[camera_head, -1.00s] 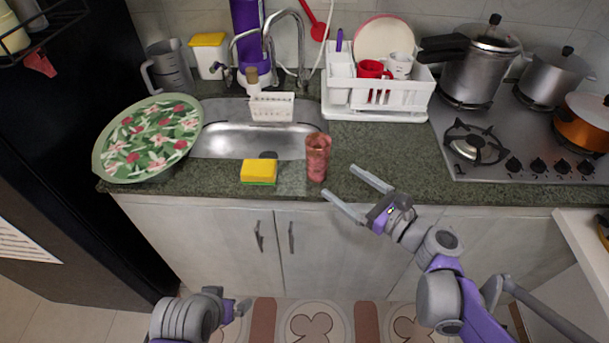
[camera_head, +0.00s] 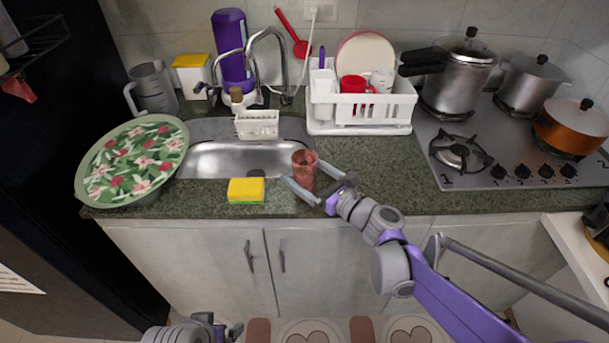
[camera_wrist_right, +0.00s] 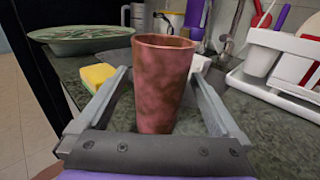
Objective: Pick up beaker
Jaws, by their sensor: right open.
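The beaker is a reddish-brown, copper-like cup (camera_head: 304,170) standing upright on the green counter near the front edge of the sink. It fills the middle of the right wrist view (camera_wrist_right: 163,85). My right gripper (camera_head: 304,184) is open, with one finger on each side of the beaker. In the right wrist view the open fingers (camera_wrist_right: 162,95) flank it, with a gap visible beside each finger. My left gripper (camera_head: 226,330) is low at the bottom edge, away from the counter, and its jaws are too small and cut off to read.
A yellow sponge (camera_head: 246,190) lies left of the beaker. The sink (camera_head: 235,160) is behind it, and a white dish rack (camera_head: 360,128) stands behind right. A large floral tray (camera_head: 135,160) is at left, the stove (camera_head: 500,160) at right. Counter right of the beaker is clear.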

